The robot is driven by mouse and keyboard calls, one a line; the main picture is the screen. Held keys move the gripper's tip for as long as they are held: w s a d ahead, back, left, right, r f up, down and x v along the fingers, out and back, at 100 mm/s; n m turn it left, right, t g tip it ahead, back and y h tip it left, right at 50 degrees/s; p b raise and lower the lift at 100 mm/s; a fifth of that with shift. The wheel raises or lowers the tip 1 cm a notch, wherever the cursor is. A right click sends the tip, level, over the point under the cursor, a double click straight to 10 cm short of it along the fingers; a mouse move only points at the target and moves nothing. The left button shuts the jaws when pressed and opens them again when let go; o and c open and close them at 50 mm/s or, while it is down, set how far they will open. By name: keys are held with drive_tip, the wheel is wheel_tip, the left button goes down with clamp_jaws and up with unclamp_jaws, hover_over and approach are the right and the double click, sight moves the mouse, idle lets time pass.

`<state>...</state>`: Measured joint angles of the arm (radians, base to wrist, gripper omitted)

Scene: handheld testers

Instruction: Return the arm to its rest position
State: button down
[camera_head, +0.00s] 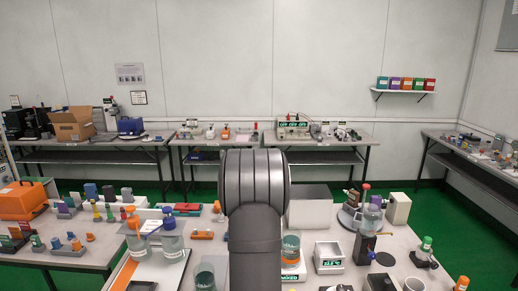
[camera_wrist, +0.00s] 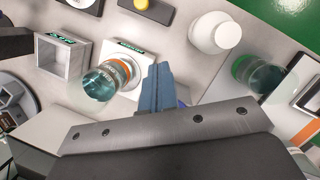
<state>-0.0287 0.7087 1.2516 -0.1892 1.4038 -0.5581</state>
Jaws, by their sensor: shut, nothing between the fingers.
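My gripper (camera_wrist: 157,72) shows in the wrist view as two blue-grey fingers pressed together, with nothing between them. It points down over the bench top. A glass jar with an orange band (camera_wrist: 107,79) lies just left of the fingertips in that picture, apart from them as far as I can tell. In the head view my dark grey arm fills the middle and my gripper is hidden. The same jar (camera_head: 290,250) stands there just right of my arm, on a white unit with a green display.
Around the gripper are an open grey box with a display (camera_wrist: 64,56), a white bottle (camera_wrist: 214,33) and a green-banded jar (camera_wrist: 258,73). The bench is crowded.

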drive_tip(key=s+d+r+m+t+y, duration=0.1)
drive_tip(key=s+d+r+m, duration=0.1)
drive_tip(key=r, duration=0.6)
drive_tip(key=s+d+r+m+t+y, duration=0.1)
drive_tip(key=s+d+r+m, duration=0.2)
drive_tip(key=r, duration=0.6)
drive_tip(key=shift+s+r+m, duration=0.2)
drive_tip(key=shift+s+m, duration=0.65)
drive_tip(key=shift+m, duration=0.15)
